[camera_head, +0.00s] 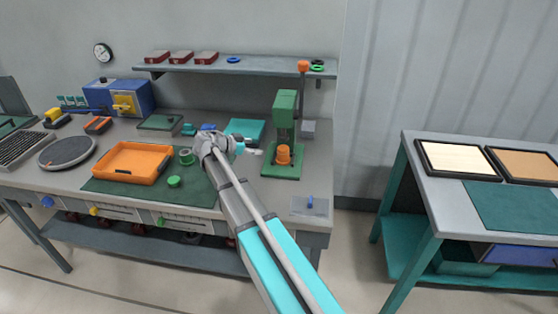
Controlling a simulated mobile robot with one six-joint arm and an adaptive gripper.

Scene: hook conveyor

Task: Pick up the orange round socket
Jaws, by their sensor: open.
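An orange round socket (283,155) sits upright on the base of the green press (285,118), under its head, toward the right of the workbench. My gripper (252,150) is over the bench just left of the press, pointing right toward the socket and apart from it. It is open, small in the picture, and I see nothing held in it. My forearm and wrist cover part of the green mat (120,190) and the bench front.
The workbench (245,188) also holds an orange tray (133,163), a green ring (186,156), a green round piece (174,182) and a teal box (246,130). A grey plate with a blue peg (310,203) lies front right. A second table (435,188) stands at right.

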